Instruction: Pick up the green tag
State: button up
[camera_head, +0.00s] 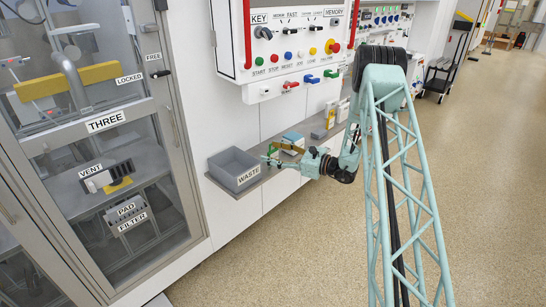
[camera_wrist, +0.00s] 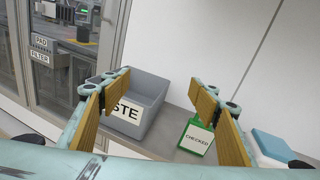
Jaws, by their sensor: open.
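The green tag (camera_wrist: 184,143) has a green border and a white face reading CHECKED. In the wrist view it is at the lower middle-right, on the grey shelf just right of the WASTE bin. My gripper (camera_wrist: 162,78) is open, with its two yellow-padded fingers wide apart and nothing between them. The right finger is close to the tag's right edge in the picture and overlaps its upper right. In the head view my gripper (camera_head: 279,156) is over the shelf, right of the bin. I cannot clearly make out the tag there.
The grey WASTE bin (camera_head: 236,162) stands at the shelf's left end. A blue-topped box (camera_head: 293,138) is right of my gripper, near it; the wrist view shows a blue and white item (camera_wrist: 272,146). The control panel (camera_head: 290,50) is above, and a glass cabinet (camera_head: 100,150) is left.

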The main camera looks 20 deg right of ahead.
aim_at(274, 155)
jog(key=d+f+m+t+h, duration=0.3)
jog(key=d+f+m+h, duration=0.1)
jog(key=d+f, duration=0.7)
jog(key=shift+f+m+p, duration=0.15)
jog(key=shift+m+p, duration=0.15)
jog(key=shift+p, duration=0.15)
jog(key=b+x, duration=0.1)
jog(key=x, duration=0.7)
jog(key=shift+w, duration=0.2)
jog(key=shift+w+a, duration=0.1)
jog(key=shift+b+x, duration=0.55)
jog(key=shift+x, duration=1.9)
jog(key=c, duration=1)
